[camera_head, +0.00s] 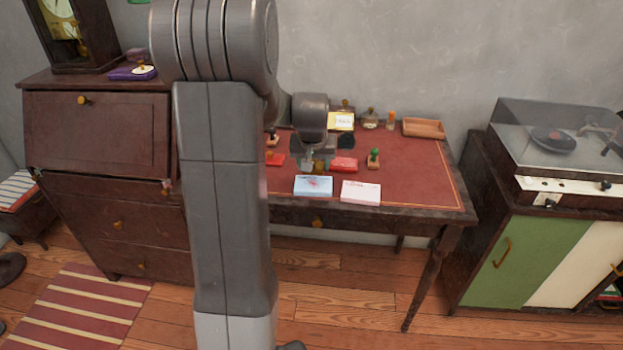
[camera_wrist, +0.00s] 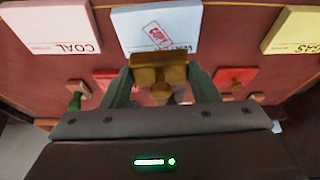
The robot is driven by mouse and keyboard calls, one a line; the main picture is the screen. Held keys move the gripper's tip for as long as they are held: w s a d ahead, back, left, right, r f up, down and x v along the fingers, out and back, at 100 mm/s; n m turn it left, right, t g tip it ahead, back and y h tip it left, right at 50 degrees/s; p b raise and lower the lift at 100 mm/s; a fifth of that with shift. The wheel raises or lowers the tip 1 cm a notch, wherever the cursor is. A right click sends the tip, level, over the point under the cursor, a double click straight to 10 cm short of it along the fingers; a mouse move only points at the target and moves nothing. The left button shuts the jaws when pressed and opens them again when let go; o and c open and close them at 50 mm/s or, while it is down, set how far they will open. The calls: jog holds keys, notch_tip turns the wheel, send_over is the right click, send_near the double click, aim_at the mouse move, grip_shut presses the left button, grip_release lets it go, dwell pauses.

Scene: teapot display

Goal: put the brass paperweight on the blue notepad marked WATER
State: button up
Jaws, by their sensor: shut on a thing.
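The brass paperweight (camera_wrist: 160,72) is between the fingers of my gripper (camera_wrist: 159,78), which is shut on it. In the head view, the paperweight (camera_head: 318,167) shows just below my gripper (camera_head: 311,162), at the far edge of the blue notepad (camera_head: 313,186). In the wrist view, the blue notepad (camera_wrist: 182,24) bears a red COPY stamp and dark lettering partly hidden by the paperweight. The paperweight overlaps the notepad's edge in that view; I cannot tell whether they touch.
A pale pink COAL notepad (camera_head: 361,193) lies right of the blue one. A yellow GAS notepad (camera_wrist: 291,31) shows in the wrist view. A red pad (camera_head: 343,164) and a green-handled stamp (camera_head: 373,159) are close by. A wooden tray (camera_head: 424,128) stands at the back right.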

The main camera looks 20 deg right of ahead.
aim_at(313, 174)
jog(key=shift+f, duration=1.95)
jog(key=shift+f+b, duration=0.1)
jog(key=shift+b, duration=0.2)
jog(key=o, duration=1.3)
jog(key=shift+f, duration=0.1)
jog(key=shift+r, duration=0.35)
jog(key=p+v, duration=0.1)
jog(key=v, duration=1)
jog(key=shift+s+a+r, duration=0.15)
jog(key=shift+s+r, duration=0.1)
jog(key=shift+f, duration=0.1)
